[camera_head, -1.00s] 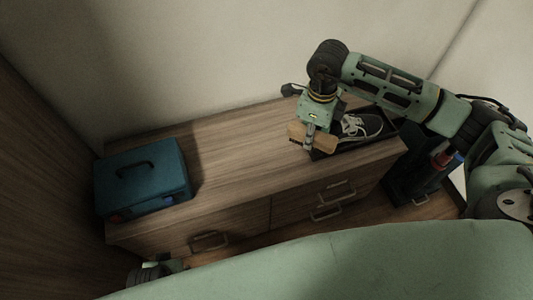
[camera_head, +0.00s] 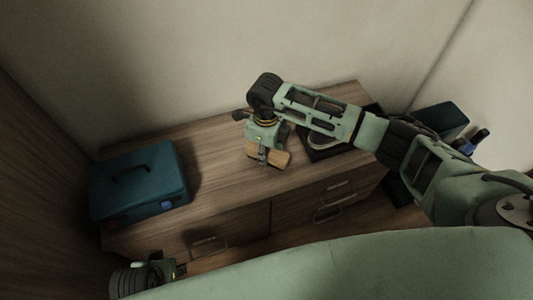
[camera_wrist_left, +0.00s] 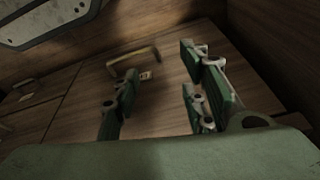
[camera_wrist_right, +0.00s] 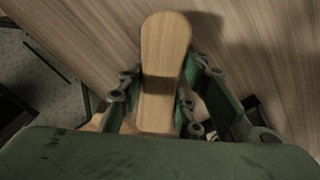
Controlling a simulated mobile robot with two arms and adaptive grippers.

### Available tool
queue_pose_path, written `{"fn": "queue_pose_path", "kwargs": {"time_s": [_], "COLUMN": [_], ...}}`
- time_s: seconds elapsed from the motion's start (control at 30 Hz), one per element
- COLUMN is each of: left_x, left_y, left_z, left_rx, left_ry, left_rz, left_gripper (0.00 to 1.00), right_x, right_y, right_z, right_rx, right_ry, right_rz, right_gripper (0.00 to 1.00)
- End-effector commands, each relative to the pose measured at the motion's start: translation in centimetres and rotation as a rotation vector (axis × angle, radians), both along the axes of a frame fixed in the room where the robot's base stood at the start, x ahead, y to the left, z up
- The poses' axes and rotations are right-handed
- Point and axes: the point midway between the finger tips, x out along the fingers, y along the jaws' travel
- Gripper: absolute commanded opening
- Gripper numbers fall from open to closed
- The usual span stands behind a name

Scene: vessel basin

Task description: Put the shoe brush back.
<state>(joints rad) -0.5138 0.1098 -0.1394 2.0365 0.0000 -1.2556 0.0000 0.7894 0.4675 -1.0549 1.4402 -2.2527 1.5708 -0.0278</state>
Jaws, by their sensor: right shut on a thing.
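The shoe brush (camera_head: 275,158) has a light wooden body and is held in my right gripper (camera_head: 264,157) above the cabinet top. In the right wrist view, the brush's wooden handle (camera_wrist_right: 165,60) lies between the fingers of the right gripper (camera_wrist_right: 160,100), which are shut on it. Its bristles are not visible. My left gripper (camera_wrist_left: 160,95) is open and empty in front of the cabinet's drawer fronts. In the head view it is at the bottom left, partly cut off by my own body.
A teal case (camera_head: 140,182) with a dark handle stands on the left of the wooden cabinet top (camera_head: 215,160). A dark tray (camera_head: 325,153) with a shoe (camera_head: 322,143) is at the right, partly behind my right arm. The top between them is mostly clear.

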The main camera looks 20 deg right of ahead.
Motion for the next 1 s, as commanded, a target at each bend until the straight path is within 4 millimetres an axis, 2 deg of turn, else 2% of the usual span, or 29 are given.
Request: {"fn": "queue_pose_path", "kwargs": {"time_s": [0.1,0.57,0.6,0.8,1.0], "left_x": [0.1,0.1,0.2,0.2,0.2], "left_y": [0.0,0.0,0.0,0.0,0.0], "left_z": [0.7,1.3,1.5,1.6,1.5], "left_rx": [0.0,-0.001,-0.001,-0.002,0.0], "left_ry": [-0.005,-0.008,-0.011,-0.013,-0.01], "left_rz": [0.0,0.001,0.001,0.001,0.001], "left_gripper": [0.4,0.4,0.4,0.4,0.4], "right_x": [0.1,0.1,0.1,0.1,0.1], "right_y": [0.1,0.0,0.0,0.0,0.0], "right_z": [-1.1,-1.3,-1.3,-1.3,-1.3], "right_rx": [0.001,0.002,0.001,0.001,0.001], "right_ry": [-0.001,-0.003,-0.002,-0.002,-0.002], "right_rz": [0.001,0.001,0.001,0.001,0.001], "right_gripper": [0.08,0.08,0.34,0.51,0.51]}}
